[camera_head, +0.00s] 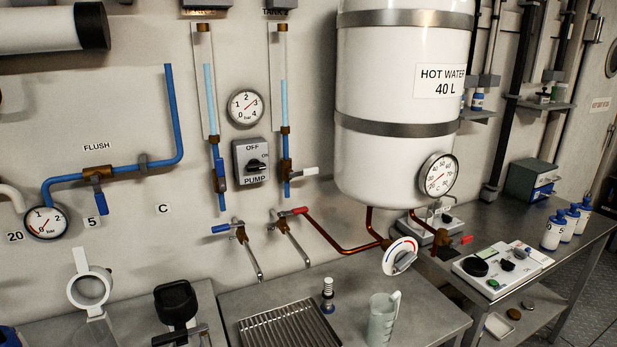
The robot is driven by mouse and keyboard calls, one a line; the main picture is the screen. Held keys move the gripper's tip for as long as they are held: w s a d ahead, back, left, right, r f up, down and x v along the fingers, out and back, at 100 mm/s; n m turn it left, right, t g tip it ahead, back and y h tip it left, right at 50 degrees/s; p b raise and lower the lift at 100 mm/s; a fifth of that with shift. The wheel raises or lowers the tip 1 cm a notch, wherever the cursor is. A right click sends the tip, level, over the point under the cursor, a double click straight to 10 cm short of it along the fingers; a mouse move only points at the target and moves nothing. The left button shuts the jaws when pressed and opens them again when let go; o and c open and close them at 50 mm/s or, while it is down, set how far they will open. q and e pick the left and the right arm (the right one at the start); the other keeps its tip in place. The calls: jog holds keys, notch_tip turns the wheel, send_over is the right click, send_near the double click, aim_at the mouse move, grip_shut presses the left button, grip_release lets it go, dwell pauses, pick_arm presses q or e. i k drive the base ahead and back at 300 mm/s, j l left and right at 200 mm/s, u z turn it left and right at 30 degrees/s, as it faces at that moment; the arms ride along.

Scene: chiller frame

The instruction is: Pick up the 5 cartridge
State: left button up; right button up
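No cartridge marked 5 can be made out for certain. A wall label "5" (95,222) sits between the "20" label (15,236) and the "C" label (163,209). Below the labels, at the lower left, a white ring with a handle (90,287) stands up over a clear part cut by the bottom edge. A black object (175,303) stands beside it on the bench; I cannot tell what it is. Neither gripper can be seen.
The steel bench has a ribbed drain tray (288,326), a small fitting (328,295) and a clear jug (383,319). A white heater (398,110) hangs above. The right table holds a control box (502,266) and blue-capped bottles (553,232).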

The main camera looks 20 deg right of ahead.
aim_at(572, 216)
jog(key=l, duration=0.95)
jog(key=k+l+u, duration=0.1)
jog(key=l, duration=1.8)
jog(key=k+l, duration=0.1)
jog(key=l, duration=0.4)
jog(key=k+l, duration=0.15)
jog(key=l, duration=0.4)
jog(key=k+l, duration=0.1)
jog(key=l, duration=0.4)
jog(key=k+l+u, duration=0.1)
jog(key=l, duration=0.4)
jog(key=k+l, duration=0.2)
jog(key=l, duration=0.3)
jog(key=k+l, duration=0.1)
jog(key=l, duration=0.4)
jog(key=k+l, duration=0.15)
jog(key=l, duration=0.35)
jog(key=k+l+u, duration=0.1)
jog(key=l, duration=0.4)
